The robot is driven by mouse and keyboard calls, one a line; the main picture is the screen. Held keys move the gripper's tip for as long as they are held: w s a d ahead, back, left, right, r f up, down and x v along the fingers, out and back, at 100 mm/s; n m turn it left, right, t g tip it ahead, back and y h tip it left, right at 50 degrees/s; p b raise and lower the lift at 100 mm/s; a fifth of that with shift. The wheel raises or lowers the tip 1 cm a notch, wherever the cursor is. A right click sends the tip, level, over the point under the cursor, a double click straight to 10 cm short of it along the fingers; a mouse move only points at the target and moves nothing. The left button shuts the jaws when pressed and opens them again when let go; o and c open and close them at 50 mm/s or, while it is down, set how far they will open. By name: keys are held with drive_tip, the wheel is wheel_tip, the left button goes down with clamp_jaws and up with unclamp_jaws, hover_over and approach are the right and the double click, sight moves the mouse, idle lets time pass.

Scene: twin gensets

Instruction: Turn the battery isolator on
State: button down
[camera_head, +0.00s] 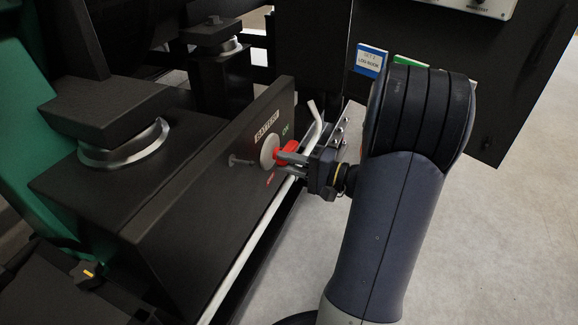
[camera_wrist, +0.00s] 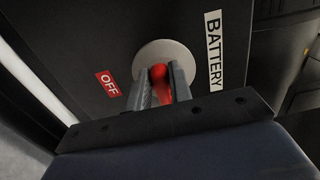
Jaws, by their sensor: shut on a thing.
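The battery isolator has a round pale plate (camera_head: 268,151) and a red handle (camera_head: 285,152) on a dark sloping panel (camera_head: 225,200). A "BATTERY" label (camera_head: 267,131) sits above it, a green "ON" mark (camera_head: 285,130) to its upper right and a red "OFF" mark (camera_head: 270,179) below. My gripper (camera_head: 287,160) is shut on the red handle. In the wrist view the handle (camera_wrist: 158,78) stands between the two fingers, in front of the plate (camera_wrist: 148,55). The red OFF label (camera_wrist: 108,84) is left of it and the BATTERY label (camera_wrist: 214,50) right. The fingers partly hide the handle.
A black box with a silver-ringed mount (camera_head: 125,145) is at the left. A pale rail (camera_head: 250,245) runs below the panel. A dark cabinet with a blue logbook (camera_head: 370,61) stands behind my arm. Open floor lies at the right.

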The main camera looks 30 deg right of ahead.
idle(0.3)
drive_tip(key=c, duration=1.3)
unclamp_jaws()
drive_tip(key=shift+s, duration=0.1)
drive_tip(key=p+v, duration=0.2)
drive_tip(key=v, duration=0.8)
drive_tip(key=shift+s+d, duration=0.25)
drive_tip(key=b+x, duration=0.1)
drive_tip(key=x, duration=1)
drive_tip(key=shift+b, duration=0.3)
drive_tip(key=shift+s, duration=0.1)
